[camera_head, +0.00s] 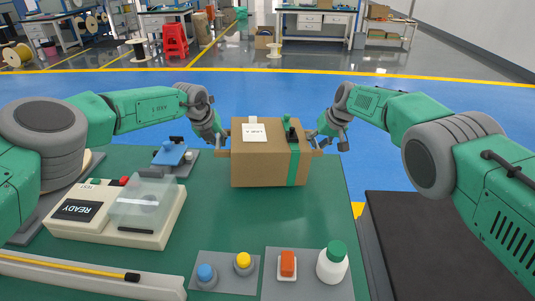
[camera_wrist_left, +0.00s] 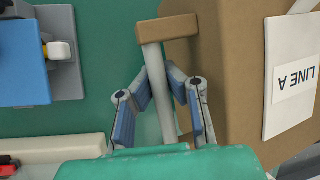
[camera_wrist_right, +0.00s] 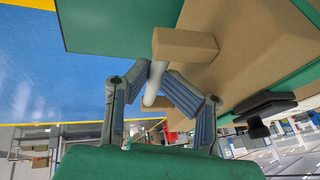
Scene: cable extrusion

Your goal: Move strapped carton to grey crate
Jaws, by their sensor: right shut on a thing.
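The strapped carton (camera_head: 262,168) is a brown box with a green strap near its right end and a white label on top. It is at the far right of the green table; I cannot tell whether it touches the top. A pale bar handle sticks out at each end. My left gripper (camera_wrist_left: 159,85) has its fingertips on both sides of the left handle (camera_wrist_left: 163,105), closed against it. My right gripper (camera_wrist_right: 153,78) is shut on the right handle (camera_wrist_right: 157,50). I cannot make out a grey crate for certain.
A dark flat surface with a grey edge (camera_head: 425,245) lies right of the table. Blue floor lies beyond.

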